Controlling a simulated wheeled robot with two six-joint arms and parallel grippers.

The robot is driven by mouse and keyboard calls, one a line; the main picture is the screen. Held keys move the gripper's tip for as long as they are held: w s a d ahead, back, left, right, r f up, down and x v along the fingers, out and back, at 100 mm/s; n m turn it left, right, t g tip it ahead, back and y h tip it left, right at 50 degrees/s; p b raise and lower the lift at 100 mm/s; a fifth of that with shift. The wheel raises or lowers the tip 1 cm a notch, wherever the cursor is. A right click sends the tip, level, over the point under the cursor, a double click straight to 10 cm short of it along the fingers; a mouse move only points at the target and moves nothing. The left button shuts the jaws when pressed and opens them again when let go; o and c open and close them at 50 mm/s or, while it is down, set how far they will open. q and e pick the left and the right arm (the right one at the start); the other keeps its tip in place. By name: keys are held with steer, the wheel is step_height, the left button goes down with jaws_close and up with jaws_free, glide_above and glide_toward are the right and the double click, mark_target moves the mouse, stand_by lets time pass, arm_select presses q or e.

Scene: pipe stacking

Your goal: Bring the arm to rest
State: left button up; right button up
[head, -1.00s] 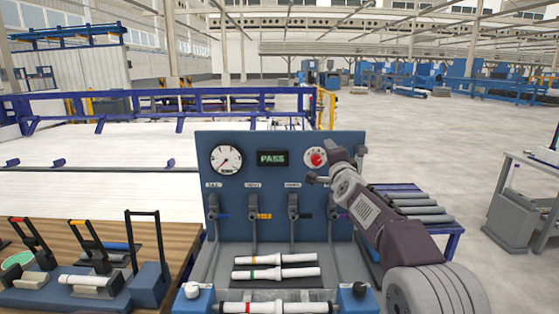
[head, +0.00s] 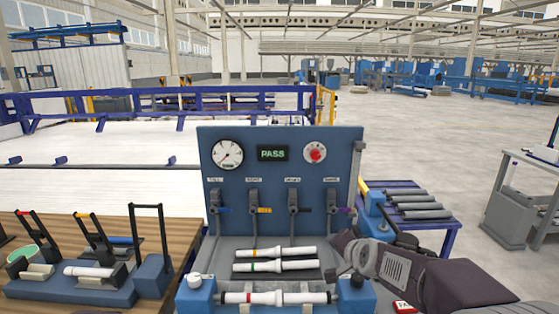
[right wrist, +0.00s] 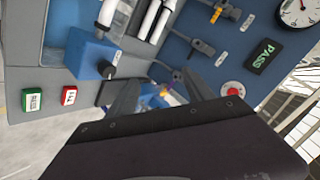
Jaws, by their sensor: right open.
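My right arm comes in from the lower right in the head view, with its gripper (head: 342,274) low in front of the right side of the blue test panel (head: 280,145). In the right wrist view the gripper (right wrist: 158,92) is open, its two fingers spread with nothing between them. The panel has a gauge (head: 227,154), a green PASS display (head: 272,153) and a red knob (head: 315,153). My left gripper is not in view.
White pipes (head: 275,252) lie in the panel's tray, and another pipe (head: 272,298) lies between two blue blocks. Clamps stand on a wooden bench (head: 180,240) at left. A rack of grey rollers (head: 420,205) stands behind my right arm. Green and red buttons (right wrist: 68,96) show in the wrist view.

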steer(key=s+f+n+g, duration=0.4)
steer(key=s+f, duration=0.5)
steer(key=s, duration=0.4)
steer(key=s+d+f+n+g, duration=0.1)
steer(key=s+f+n+g, duration=0.4)
steer(key=s+f, duration=0.4)
steer(key=s, duration=0.5)
steer(key=shift+d+f+g+h, duration=0.25)
steer(key=shift+g+h, duration=0.05)
